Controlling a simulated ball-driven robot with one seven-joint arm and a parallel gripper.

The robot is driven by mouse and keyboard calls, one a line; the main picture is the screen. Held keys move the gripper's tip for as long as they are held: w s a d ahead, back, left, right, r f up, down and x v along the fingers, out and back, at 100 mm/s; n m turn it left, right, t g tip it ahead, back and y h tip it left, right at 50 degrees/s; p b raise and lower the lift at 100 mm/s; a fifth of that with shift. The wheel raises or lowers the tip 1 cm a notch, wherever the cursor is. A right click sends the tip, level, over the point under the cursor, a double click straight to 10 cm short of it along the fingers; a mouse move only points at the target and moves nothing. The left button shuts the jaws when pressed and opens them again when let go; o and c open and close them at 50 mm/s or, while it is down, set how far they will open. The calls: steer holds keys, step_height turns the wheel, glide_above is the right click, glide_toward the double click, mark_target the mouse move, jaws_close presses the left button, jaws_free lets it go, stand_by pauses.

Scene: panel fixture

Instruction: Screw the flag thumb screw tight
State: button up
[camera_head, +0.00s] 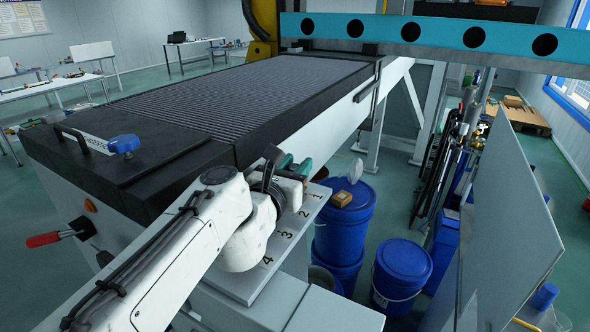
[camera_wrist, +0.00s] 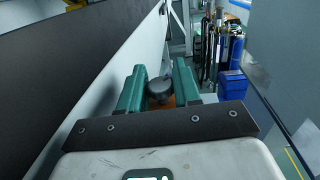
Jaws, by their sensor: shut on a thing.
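My gripper (camera_head: 297,168) is at the upper end of a light panel (camera_head: 283,250) marked with the numbers 1 to 4, near number 1. In the wrist view its two green fingers (camera_wrist: 159,90) stand on either side of a small dark grey, round-topped piece, which I take to be the flag thumb screw (camera_wrist: 158,86). The fingers are shut on it. Its lower part and thread are hidden, and so is any flag shape. In the head view my wrist and fingers cover the screw. I cannot tell how deep it sits.
A large machine with a black slatted bed (camera_head: 245,95) stands to the left of the panel, close to my arm. Blue drums (camera_head: 345,215) stand on the floor beyond the panel, one bearing a small orange-brown box (camera_head: 342,198). A grey sheet (camera_head: 505,220) rises at the right.

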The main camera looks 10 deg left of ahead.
steer(key=shift+r, duration=0.1)
stand_by(0.3)
steer(key=o, duration=0.9)
steer(key=shift+o, duration=0.2)
steer(key=v, duration=1)
steer(key=shift+s+a, duration=0.15)
steer(key=shift+s, duration=0.2)
steer(key=shift+w, duration=0.1)
